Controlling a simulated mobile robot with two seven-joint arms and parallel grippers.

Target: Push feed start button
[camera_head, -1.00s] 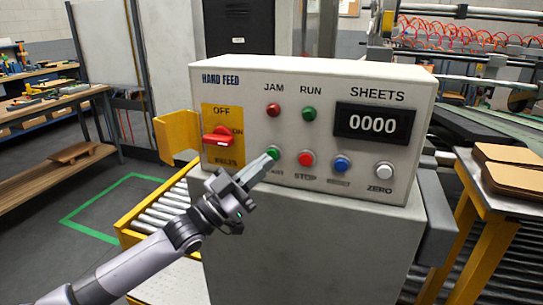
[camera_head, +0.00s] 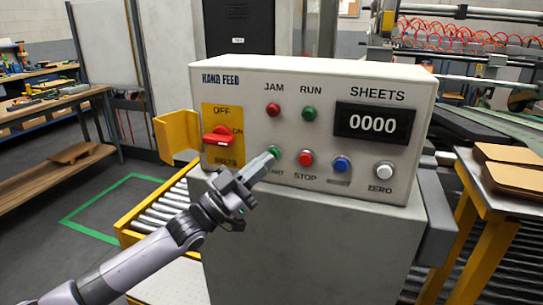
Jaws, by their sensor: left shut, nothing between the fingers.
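The green start button (camera_head: 273,151) sits at the left end of the lower button row on the grey control box (camera_head: 240,84). Its label is partly hidden by my left gripper (camera_head: 269,158). The gripper is shut and empty, with its fingertips at the lower left edge of the button; I cannot tell whether they touch it. The counter (camera_head: 372,123) reads 0000. The run lamp (camera_head: 309,114) is dark green and the jam lamp (camera_head: 273,110) is dark red. My right gripper is not in view.
A red stop button (camera_head: 305,158), a blue button (camera_head: 341,164) and a white zero button (camera_head: 384,170) lie right of the start button. The red belts switch (camera_head: 218,137) is on a yellow plate to its left. A yellow-framed table (camera_head: 515,202) with brown sheets stands at right.

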